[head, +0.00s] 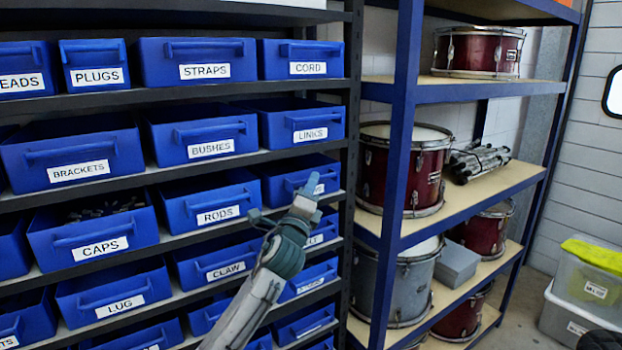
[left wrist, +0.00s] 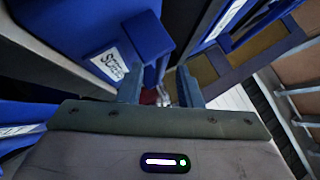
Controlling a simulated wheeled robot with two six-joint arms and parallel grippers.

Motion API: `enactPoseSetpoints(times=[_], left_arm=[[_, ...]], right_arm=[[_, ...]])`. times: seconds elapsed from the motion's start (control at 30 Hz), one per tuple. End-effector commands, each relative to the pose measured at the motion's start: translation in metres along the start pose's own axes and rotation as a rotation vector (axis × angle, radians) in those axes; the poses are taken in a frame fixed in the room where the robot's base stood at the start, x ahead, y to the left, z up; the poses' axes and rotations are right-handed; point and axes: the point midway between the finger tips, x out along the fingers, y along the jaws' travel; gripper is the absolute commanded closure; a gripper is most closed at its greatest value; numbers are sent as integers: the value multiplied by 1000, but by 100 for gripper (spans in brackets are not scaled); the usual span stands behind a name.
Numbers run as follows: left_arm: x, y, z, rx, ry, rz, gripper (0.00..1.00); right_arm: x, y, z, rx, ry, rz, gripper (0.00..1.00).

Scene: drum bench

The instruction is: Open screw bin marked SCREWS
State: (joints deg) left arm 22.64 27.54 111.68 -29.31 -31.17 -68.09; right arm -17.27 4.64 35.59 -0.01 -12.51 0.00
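The SCREWS bin (head: 280,188) is a blue bin on the rack, just right of the RODS bin. In the head view my left gripper hides most of its label. In the left wrist view the white label (left wrist: 110,63) shows the letters "SCRE" on the bin's blue front. My left gripper (head: 285,200) is in front of this bin. Its two fingers (left wrist: 160,88) are apart, with no object seen held between them. A blue handle end (left wrist: 152,38) is close to the left finger; I cannot tell whether they touch. My right gripper is not in view.
Labelled blue bins fill the rack, with LINKS (head: 303,124) above and RODS (head: 208,207) to the left. A dark rack post (head: 351,130) stands right of the bin. Beyond it, a blue-framed shelf holds drums (head: 402,168). Plastic boxes (head: 590,285) stand at the far right.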

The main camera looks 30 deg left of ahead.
Motion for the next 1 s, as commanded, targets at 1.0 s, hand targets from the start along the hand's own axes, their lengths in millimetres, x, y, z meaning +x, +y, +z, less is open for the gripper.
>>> enactPoseSetpoints(times=[1.0], left_arm=[[9, -3, -4, -2, 1, 3, 100]], right_arm=[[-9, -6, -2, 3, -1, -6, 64]])
